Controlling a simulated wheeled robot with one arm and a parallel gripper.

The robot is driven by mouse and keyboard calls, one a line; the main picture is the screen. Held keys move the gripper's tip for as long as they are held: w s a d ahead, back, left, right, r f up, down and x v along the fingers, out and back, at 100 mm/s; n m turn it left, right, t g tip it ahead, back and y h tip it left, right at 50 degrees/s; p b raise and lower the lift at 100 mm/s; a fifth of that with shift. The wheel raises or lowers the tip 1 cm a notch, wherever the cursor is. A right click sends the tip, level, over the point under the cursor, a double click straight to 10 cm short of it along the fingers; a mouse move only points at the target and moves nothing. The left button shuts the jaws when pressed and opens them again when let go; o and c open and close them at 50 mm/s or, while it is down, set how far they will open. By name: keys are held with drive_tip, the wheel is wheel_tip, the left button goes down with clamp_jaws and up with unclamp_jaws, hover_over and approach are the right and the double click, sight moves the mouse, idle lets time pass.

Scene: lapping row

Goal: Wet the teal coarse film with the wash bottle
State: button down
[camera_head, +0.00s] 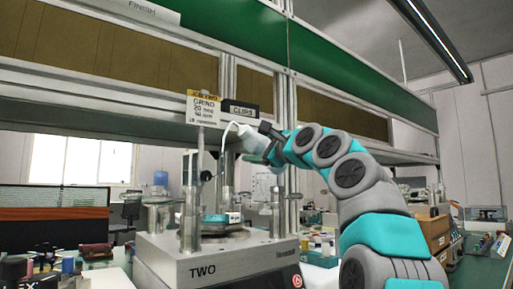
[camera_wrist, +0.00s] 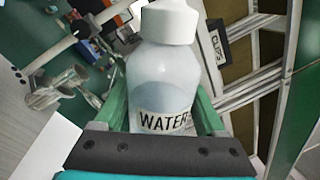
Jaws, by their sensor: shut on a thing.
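My gripper (camera_head: 262,140) is raised above and to the right of the machine marked TWO (camera_head: 203,270) in the head view. It is shut on the white wash bottle (camera_wrist: 165,75), labelled WATER, which fills the middle of the wrist view between the green fingers. In the head view the bottle (camera_head: 248,142) is partly hidden by the gripper, and its thin white spout (camera_head: 224,133) curves out to the left and down. A small teal patch (camera_head: 214,217) shows on top of the machine, below the spout; I cannot tell whether it is the coarse film.
Metal posts (camera_head: 190,205) and a yellow GRIND sign (camera_head: 203,107) stand close left of the bottle. A CLIPS label (camera_head: 241,109) is on the shelf frame behind. Glassware (camera_wrist: 62,88) shows in the wrist view. Small bottles (camera_head: 322,245) stand right of the machine.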

drive_tip(key=shift+s+r+m+p, duration=0.1)
drive_tip(key=shift+r+m+p, duration=0.2)
drive_tip(key=shift+m+p, duration=1)
drive_tip(key=shift+f+p, duration=0.25)
drive_tip(key=shift+p, duration=0.4)
drive_tip(key=shift+m+h, duration=0.5)
drive_tip(key=shift+m, duration=1.2)
drive_tip(key=shift+m+h, duration=0.3)
drive_tip(key=shift+m, duration=1.2)
drive_tip(key=shift+d, duration=0.1)
